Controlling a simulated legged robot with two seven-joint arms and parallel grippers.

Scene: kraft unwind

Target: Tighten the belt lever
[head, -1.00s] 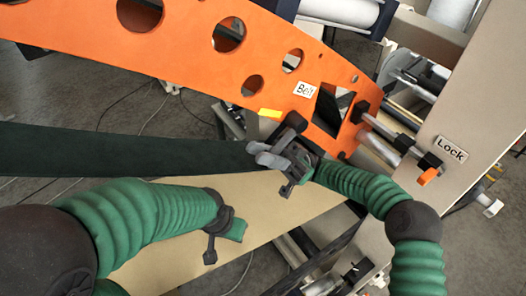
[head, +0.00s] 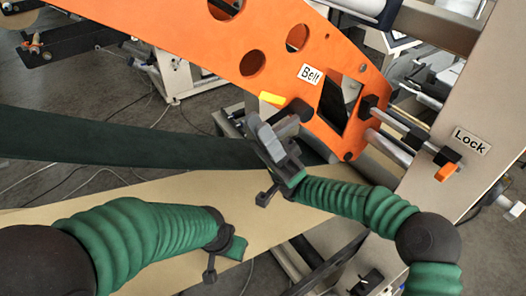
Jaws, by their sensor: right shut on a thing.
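The belt lever shows as a yellow tip (head: 272,98) and a dark hub beside the lower edge of the orange plate, below the "Belt" label (head: 311,74). My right gripper (head: 262,135) is at the lever, just below the yellow tip, its grey fingers pointing up and left. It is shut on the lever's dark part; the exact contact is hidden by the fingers. My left gripper (head: 226,252) hangs over the tan web at lower middle, away from the lever. Its fingertips are mostly hidden behind its wrist.
The orange plate (head: 190,50) with round holes crosses the top. A "Lock" label (head: 470,140) and an orange-tipped lock lever (head: 445,172) are on the beige frame at right. A dark green band (head: 110,140) runs at left above the tan web (head: 160,190).

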